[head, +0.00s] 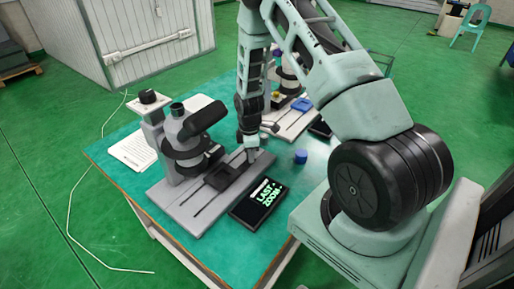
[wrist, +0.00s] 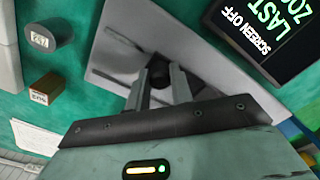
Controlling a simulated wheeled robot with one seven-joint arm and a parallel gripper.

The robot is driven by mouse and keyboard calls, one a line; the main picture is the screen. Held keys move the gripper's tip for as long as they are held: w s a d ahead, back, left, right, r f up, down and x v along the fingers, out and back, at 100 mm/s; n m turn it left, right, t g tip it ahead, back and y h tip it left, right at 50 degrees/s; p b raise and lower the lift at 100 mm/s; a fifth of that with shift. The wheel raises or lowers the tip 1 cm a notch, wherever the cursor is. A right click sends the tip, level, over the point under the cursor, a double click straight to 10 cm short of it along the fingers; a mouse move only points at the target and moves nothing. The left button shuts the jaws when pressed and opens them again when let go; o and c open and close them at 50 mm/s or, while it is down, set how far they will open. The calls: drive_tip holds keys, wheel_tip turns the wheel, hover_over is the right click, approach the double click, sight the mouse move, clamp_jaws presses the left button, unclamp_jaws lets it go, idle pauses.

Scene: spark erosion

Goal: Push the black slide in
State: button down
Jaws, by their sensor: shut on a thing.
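A grey microscope-like device (head: 182,138) stands on a flat grey base (head: 185,209) with slots on the table. A black square part, which looks like the black slide (head: 219,178), sits on the base. My gripper (head: 251,156) is low over the right part of the base, pointing down. In the wrist view, my gripper's two fingers (wrist: 160,88) are on either side of a small dark rounded piece (wrist: 160,74) over the grey base (wrist: 120,55). I cannot tell whether this piece is part of the slide. The fingertips partly hide it.
A black screen (head: 262,201) reading "LAST ZOOM" lies right of the base. A blue cylinder (head: 301,157) stands behind it. A second device with a blue part (head: 302,104) is farther back. A labelled grey cylinder (wrist: 48,38) and brown block (wrist: 46,92) show in the wrist view.

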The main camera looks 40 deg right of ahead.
sight(231, 177)
drive_tip(key=a, duration=0.3)
drive_tip(key=s+a, duration=0.1)
drive_tip(key=a, duration=0.6)
drive_tip(key=shift+s+a+b, duration=0.25)
drive_tip(key=shift+b, duration=0.15)
drive_tip(key=c, duration=1.2)
unclamp_jaws()
drive_tip(key=shift+a, duration=0.15)
drive_tip(key=shift+c, duration=0.2)
drive_tip(key=shift+r, duration=0.2)
wheel_tip(231, 177, up, 17)
drive_tip(key=b, duration=0.2)
